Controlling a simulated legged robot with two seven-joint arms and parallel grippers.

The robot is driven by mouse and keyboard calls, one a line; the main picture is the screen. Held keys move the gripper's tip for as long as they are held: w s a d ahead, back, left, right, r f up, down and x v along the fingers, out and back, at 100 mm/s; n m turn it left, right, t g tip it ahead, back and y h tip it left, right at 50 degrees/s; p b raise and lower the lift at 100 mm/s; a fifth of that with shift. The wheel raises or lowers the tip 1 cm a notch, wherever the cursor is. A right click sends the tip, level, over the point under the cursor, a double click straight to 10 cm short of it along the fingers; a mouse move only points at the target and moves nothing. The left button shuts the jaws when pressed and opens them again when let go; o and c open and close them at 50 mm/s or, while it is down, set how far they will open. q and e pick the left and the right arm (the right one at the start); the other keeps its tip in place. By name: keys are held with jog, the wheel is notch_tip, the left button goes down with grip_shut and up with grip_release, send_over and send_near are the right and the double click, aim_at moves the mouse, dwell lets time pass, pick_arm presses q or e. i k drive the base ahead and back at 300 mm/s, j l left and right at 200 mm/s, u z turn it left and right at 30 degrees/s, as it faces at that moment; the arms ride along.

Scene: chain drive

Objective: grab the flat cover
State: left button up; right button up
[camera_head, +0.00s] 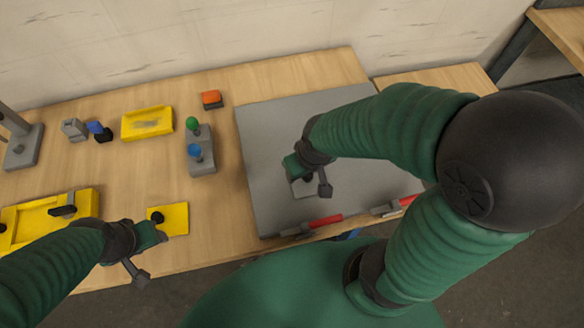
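A flat yellow plate (176,218) with a dark round knob or hole lies on the table at the lower left. It looks like the flat cover, though I cannot be sure. My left gripper (146,247) is just left of and over its near edge; whether it touches the plate is unclear. My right gripper (307,178) is low over the grey board, beside a small light grey piece (303,188) that it partly hides. The fingers of both grippers are too small and too covered to show whether they are open or shut.
The grey board (265,130) fills the table's right part, with red-handled tools (325,221) along its front edge. A yellow tray (147,122), a grey block with green and blue knobs (203,168), an orange-topped block (211,99) and a yellow housing (83,204) stand left.

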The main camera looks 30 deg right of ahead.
aim_at(173, 220)
jog(key=i+j+z, duration=0.25)
jog(key=j, duration=0.85)
jog(key=k+j+z, duration=0.1)
jog(key=j+z, duration=0.15)
jog(key=j, duration=0.8)
